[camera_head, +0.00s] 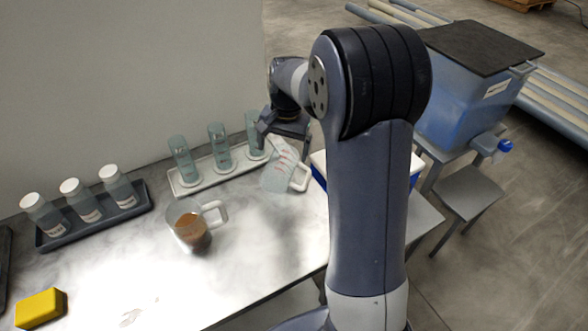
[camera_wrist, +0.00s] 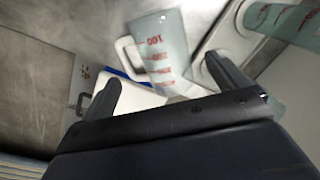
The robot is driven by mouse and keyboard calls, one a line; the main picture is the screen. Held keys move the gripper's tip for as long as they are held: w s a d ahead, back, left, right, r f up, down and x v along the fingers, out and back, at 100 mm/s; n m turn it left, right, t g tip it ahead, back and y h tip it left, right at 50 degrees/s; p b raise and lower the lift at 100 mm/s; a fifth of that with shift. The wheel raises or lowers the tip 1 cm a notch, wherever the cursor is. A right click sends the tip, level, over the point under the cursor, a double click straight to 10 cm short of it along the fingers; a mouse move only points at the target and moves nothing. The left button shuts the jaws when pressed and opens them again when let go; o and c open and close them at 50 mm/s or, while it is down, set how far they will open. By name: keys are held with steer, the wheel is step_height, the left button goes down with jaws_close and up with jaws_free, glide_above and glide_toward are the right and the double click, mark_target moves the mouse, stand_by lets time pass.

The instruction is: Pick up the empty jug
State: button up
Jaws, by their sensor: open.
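The empty jug (camera_head: 281,168) is clear with red markings and a white handle. It stands on the table near its back right, by the glass cylinders. In the wrist view the jug (camera_wrist: 168,50) is just beyond the fingers, its handle toward the left. My gripper (camera_wrist: 165,85) is open with nothing between its fingers. In the head view my gripper (camera_head: 282,135) is above and beside the jug, partly hidden by my own arm. A second jug (camera_head: 191,226) with brown liquid stands on the table to the left.
A white tray (camera_head: 186,188) holding glass cylinders (camera_head: 220,147) is close to the empty jug's left. A dark tray (camera_head: 62,240) holds white-capped bottles. A yellow block (camera_head: 40,308) lies front left. A blue-and-white box (camera_head: 318,166) is right of the jug. A blue tank (camera_head: 460,100) stands beyond.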

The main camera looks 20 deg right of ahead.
mark_target(282, 162)
step_height(282, 162, down, 4)
steer(key=shift+w+a+r, duration=0.1)
steer(key=shift+a, duration=0.05)
steer(key=shift+w+a+f+p, duration=0.1)
steer(key=shift+a+f+p, duration=0.1)
steer(key=shift+f, duration=0.75)
steer(key=shift+w+a+f+p, duration=0.1)
steer(key=shift+f+p, duration=0.05)
steer(key=shift+f, duration=0.75)
steer(key=shift+w+a+f+p, duration=0.1)
steer(key=shift+a+f+p, duration=0.1)
steer(key=shift+f, duration=0.75)
steer(key=shift+c, duration=0.5)
steer(key=c, duration=1)
